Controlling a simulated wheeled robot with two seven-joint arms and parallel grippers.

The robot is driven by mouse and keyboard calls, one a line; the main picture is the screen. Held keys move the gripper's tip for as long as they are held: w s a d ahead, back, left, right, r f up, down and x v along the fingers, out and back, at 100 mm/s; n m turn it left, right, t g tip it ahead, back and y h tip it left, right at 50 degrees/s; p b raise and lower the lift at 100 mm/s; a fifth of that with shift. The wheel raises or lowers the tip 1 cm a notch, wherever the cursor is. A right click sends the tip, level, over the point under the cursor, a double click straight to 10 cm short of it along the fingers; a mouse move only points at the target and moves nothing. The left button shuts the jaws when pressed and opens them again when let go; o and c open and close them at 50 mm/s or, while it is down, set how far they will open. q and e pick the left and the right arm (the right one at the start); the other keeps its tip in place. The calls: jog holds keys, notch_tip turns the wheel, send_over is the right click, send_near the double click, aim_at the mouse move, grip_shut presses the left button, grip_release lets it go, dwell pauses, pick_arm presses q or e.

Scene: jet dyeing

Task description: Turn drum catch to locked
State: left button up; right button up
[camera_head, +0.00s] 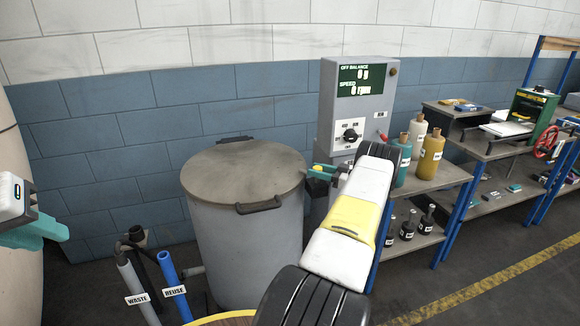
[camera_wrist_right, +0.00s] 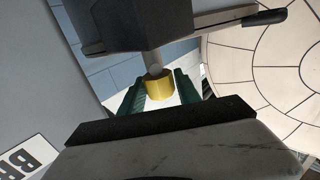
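The grey drum (camera_head: 245,225) stands upright in the head view with its round lid (camera_head: 243,168) down and a dark handle at the front. My right gripper (camera_head: 322,172) is just right of the lid's edge, in front of the grey control cabinet. In the right wrist view its green fingers (camera_wrist_right: 160,92) flank a brass-coloured cylinder (camera_wrist_right: 160,84) on a short rod below a dark block (camera_wrist_right: 145,22). Whether they press on it, I cannot tell. I cannot identify the drum catch with certainty. My left gripper (camera_head: 45,232) is at the far left, away from the drum; its finger gap is unclear.
The control cabinet (camera_head: 378,95) has a lit display and a black dial (camera_head: 350,135). Waste and reuse pipes (camera_head: 172,280) stand left of the drum. Bottles (camera_head: 430,155) stand on a blue-framed shelf at right, close to my right arm. Open floor lies at the lower right.

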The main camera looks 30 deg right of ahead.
jog(key=shift+o, duration=1.2)
jog(key=v, duration=0.7)
jog(key=shift+s+d, duration=0.2)
jog(key=shift+s, duration=0.15)
